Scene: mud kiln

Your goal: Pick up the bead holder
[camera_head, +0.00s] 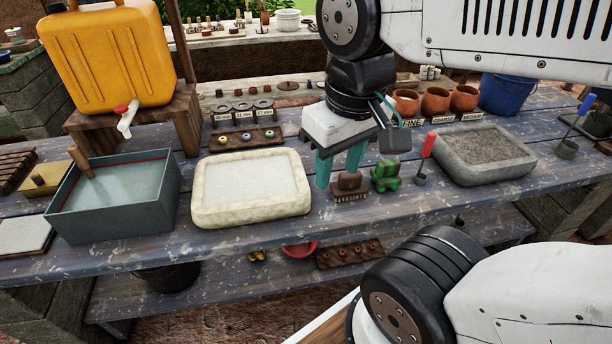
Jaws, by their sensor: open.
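My gripper (339,177) is open and empty, pointing down over the front half of the blue-grey bench. A small green object (386,176) with dark parts stands right of the brush. A dark wooden strip (270,139) with three coloured ring-like beads lies behind the pale stone tray, left of my gripper. A similar strip (348,254) with several reddish pieces is on the lower shelf. No label marks which one is the bead holder.
A pale tray (199,206) and blue-green water box (117,222) stand left. A grey stone tray (446,169), red-handled scoop (427,150) and clay pots (436,101) stand right. A yellow water container (108,55) stands back left. The bench's front edge is close to the brush.

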